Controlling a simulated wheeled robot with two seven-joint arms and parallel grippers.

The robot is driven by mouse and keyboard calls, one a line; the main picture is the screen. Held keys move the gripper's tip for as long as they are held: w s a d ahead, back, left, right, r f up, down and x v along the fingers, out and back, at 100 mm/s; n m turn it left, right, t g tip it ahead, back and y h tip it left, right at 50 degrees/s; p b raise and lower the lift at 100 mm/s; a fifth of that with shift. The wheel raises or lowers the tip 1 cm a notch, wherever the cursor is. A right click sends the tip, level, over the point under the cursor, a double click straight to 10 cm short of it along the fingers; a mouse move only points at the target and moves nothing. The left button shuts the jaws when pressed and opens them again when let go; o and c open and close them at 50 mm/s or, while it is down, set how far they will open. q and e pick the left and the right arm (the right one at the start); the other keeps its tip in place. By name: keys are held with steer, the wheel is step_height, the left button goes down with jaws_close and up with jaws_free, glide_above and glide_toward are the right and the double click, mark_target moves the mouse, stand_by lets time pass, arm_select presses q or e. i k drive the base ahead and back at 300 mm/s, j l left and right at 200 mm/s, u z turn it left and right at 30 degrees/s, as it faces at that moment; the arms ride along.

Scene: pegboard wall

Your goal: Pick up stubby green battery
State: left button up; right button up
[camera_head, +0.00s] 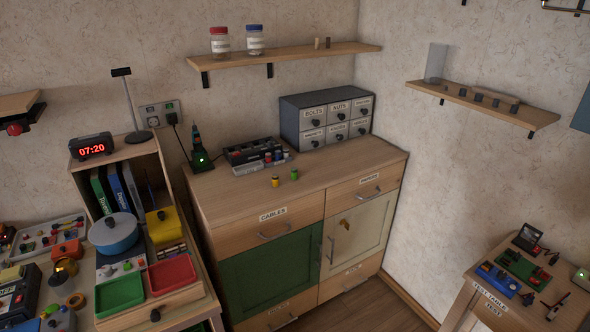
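A small stubby green cylinder, which looks like the green battery (294,174), stands on the wooden cabinet top (340,172) near its middle. A similar yellow cylinder (275,181) stands just to its left, a small gap apart. Both have dark tops. Neither of my grippers shows in the head view, and nothing is seen touching the green battery.
Behind the battery are a black tray (232,152) of small items and a grey labelled drawer unit (290,112). A dark device with a green light (199,157) stands left. The cabinet's front strip is clear. A cluttered workbench (205,302) lies left.

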mark_target(294, 170)
steer(key=i+u, duration=0.1)
steer(key=u, duration=0.55)
steer(key=i+l+u, duration=0.5)
steer(key=l, duration=0.2)
steer(key=i+l+u, duration=0.3)
steer(key=i+l, duration=0.1)
steer(key=l, duration=0.25)
steer(key=i+l, duration=0.1)
steer(key=l, duration=0.25)
